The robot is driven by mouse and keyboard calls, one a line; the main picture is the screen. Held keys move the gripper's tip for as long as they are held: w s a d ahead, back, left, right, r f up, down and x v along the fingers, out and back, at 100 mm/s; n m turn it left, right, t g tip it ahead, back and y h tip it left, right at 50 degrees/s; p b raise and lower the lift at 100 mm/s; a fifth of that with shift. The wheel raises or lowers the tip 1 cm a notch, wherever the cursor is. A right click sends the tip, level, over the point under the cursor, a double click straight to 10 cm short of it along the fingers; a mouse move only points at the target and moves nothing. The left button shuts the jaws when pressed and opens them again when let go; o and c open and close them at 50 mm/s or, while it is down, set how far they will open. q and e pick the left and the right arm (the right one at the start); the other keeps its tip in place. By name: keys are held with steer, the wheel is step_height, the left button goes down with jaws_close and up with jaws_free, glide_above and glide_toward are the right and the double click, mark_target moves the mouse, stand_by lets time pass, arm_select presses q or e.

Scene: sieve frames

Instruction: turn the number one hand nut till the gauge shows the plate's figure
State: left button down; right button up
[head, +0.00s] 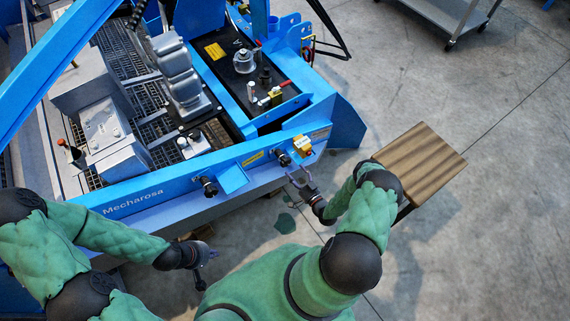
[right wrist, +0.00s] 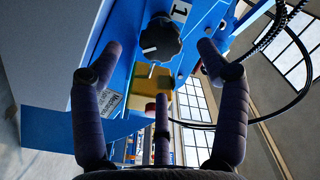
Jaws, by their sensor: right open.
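A black lobed hand nut (right wrist: 160,38) with a white mark sits on the blue machine's side, below a white tag (right wrist: 181,10) reading "I". I take it to be the dark knob (head: 283,159) near the machine's corner in the head view. My right gripper (head: 301,180) is open; in the right wrist view its fingers (right wrist: 160,52) are spread, with the nut beyond and between their tips, seemingly not touching. Another dark knob (head: 209,186) is further left. My left gripper (head: 205,254) hangs low in front of the machine, its jaws unclear. I cannot make out the gauge reading or the plate's figure.
A yellow block (head: 302,144) is fixed beside the nut, at the corner of the blue machine (head: 150,192). A small printed label (right wrist: 111,101) shows on the panel. A wooden-topped stand (head: 420,160) is right of my right arm.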

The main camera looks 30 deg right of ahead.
mark_target(287, 164)
steer(key=w, duration=0.2)
steer(key=w+b, duration=0.1)
steer(key=w, duration=0.4)
steer(key=shift+a+b, duration=0.25)
steer(key=shift+b, duration=0.05)
steer(key=c, duration=1.2)
